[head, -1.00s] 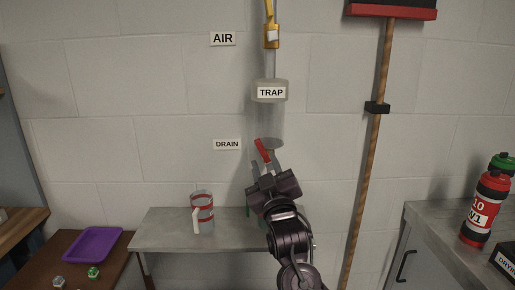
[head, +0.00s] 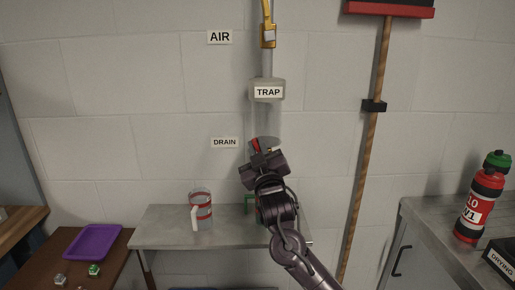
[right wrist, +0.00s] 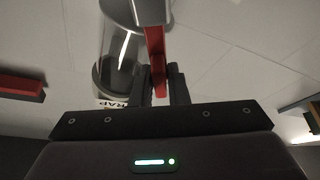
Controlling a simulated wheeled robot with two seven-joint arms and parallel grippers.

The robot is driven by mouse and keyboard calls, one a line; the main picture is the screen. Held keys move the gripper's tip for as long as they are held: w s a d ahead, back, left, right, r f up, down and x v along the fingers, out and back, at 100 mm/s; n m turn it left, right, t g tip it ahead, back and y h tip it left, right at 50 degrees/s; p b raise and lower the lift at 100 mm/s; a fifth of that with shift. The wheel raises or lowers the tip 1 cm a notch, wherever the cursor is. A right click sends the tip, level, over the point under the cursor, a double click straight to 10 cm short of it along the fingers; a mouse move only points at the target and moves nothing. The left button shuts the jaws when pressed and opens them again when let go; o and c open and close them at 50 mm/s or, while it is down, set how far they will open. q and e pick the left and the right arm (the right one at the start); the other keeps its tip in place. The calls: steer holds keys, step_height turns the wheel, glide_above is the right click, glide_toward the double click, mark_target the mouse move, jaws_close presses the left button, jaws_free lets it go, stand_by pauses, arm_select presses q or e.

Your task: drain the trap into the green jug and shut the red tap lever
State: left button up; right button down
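The clear trap (head: 264,120) with its TRAP label hangs on the wall; it also shows in the right wrist view (right wrist: 118,45). The red tap lever (head: 255,145) is below it and slants up to the left. In the right wrist view the lever (right wrist: 155,45) lies between the fingers of my right gripper (right wrist: 160,85), which are close together on both sides of it. My right gripper (head: 262,160) appears shut on the lever. A bit of the green jug (head: 248,203) shows on the shelf; my right arm hides the rest. My left gripper is out of view.
A broom (head: 366,150) hangs to the right. A purple tray (head: 92,242) is at lower left. A red bottle (head: 480,205) stands on the right counter.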

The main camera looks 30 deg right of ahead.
steer(key=shift+a+n, duration=0.1)
steer(key=shift+n, duration=0.2)
steer(key=shift+w+a+f+n+y+p, duration=0.1)
steer(key=shift+w+a+n+y+p, duration=0.1)
steer(key=shift+n+y+p, duration=0.3)
step_height(320, 180, down, 6)
steer(key=w+a+n+g+y+p, duration=0.1)
steer(key=n+y+p, duration=0.3)
steer(key=n, duration=0.9)
steer(key=shift+w+a+g+p, duration=0.2)
steer(key=shift+a+g+p, duration=0.3)
steer(key=shift+a+g, duration=0.35)
steer(key=shift+d, duration=0.1)
steer(key=c, duration=1.5)
jaws_free()
